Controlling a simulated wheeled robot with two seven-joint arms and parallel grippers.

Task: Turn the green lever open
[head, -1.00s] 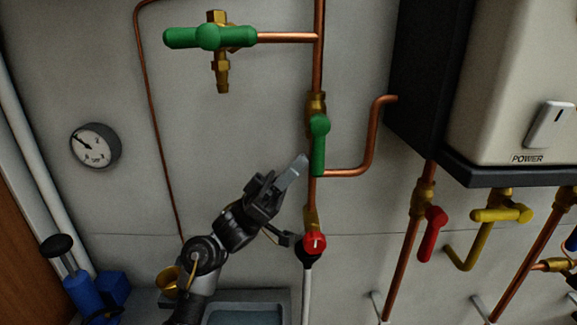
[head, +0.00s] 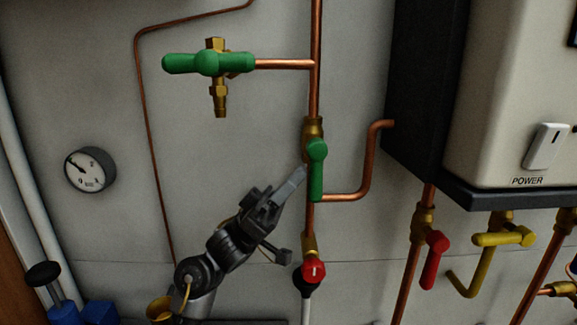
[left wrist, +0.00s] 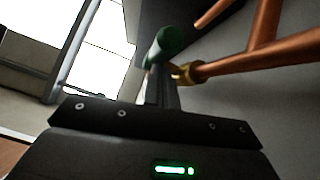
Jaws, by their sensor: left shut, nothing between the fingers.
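A green lever (head: 316,170) sits on a brass valve (head: 313,127) in the vertical copper pipe and hangs straight down along it. A second green handle (head: 207,63) lies level on a brass tap at the upper left. My left gripper (head: 299,174) is shut and empty, its fingertips just left of the hanging lever's middle; I cannot tell whether they touch it. In the left wrist view a green handle end (left wrist: 166,46) shows just beyond the fingers (left wrist: 161,88), with a brass fitting (left wrist: 186,73) beside it. My right gripper is not in view.
A red knob (head: 313,271) sits below on the same pipe. A bent copper pipe (head: 369,165) and the boiler's dark side (head: 413,90) are to the right. A gauge (head: 90,170) is on the wall at left. The wall between gauge and pipe is mostly clear.

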